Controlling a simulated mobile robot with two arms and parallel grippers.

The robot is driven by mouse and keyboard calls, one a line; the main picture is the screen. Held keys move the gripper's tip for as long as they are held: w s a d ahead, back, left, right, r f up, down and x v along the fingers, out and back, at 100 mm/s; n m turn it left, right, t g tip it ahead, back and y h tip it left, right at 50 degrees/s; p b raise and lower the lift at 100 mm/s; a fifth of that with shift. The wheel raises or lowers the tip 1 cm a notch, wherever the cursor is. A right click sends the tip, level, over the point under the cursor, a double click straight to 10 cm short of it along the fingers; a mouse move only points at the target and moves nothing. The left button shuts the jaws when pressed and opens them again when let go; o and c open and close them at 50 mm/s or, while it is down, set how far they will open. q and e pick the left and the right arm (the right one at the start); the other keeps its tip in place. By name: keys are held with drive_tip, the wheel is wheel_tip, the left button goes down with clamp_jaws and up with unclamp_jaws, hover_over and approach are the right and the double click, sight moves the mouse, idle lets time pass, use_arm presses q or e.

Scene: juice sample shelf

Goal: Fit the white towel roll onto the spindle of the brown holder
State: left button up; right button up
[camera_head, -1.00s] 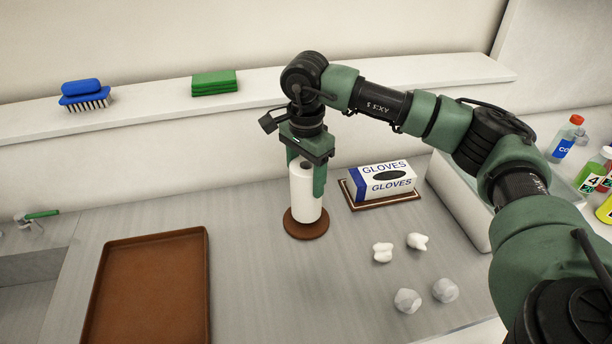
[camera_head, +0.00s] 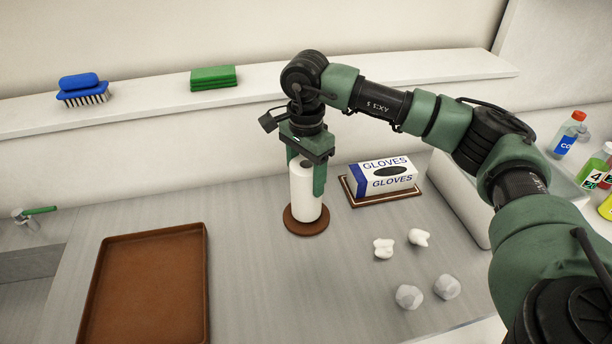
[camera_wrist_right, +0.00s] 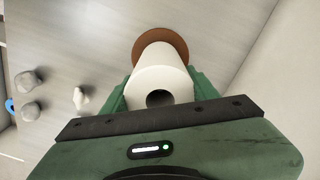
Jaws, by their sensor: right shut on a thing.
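The white towel roll (camera_head: 305,192) stands upright over the round brown base of the holder (camera_head: 306,228). My right gripper (camera_head: 305,178) points down and is shut on the roll, with one finger on each side of it. In the right wrist view the roll (camera_wrist_right: 160,78) sits between my green fingers (camera_wrist_right: 158,92), with the brown base (camera_wrist_right: 174,42) beyond it. The roll's open core shows dark, and I cannot see the spindle inside it. Whether the roll's lower end touches the base is hard to tell. My left gripper is not in view.
A glove box (camera_head: 382,178) on a brown mat stands right of the holder. Several white and grey crumpled lumps (camera_head: 409,296) lie in front. A brown tray (camera_head: 150,290) is at left. A shelf behind holds a blue brush (camera_head: 82,90) and green pads (camera_head: 214,77). Bottles (camera_head: 568,134) stand far right.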

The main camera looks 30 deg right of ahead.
drive_tip(key=shift+f+b, duration=0.4)
drive_tip(key=o, duration=1.7)
drive_tip(key=shift+c, duration=0.2)
drive_tip(key=shift+r, duration=0.15)
wheel_tip(320, 180, up, 6)
drive_tip(key=shift+r+b, duration=0.1)
drive_tip(key=shift+b, duration=0.65)
drive_tip(key=shift+r, duration=0.7)
drive_tip(key=shift+f, duration=0.1)
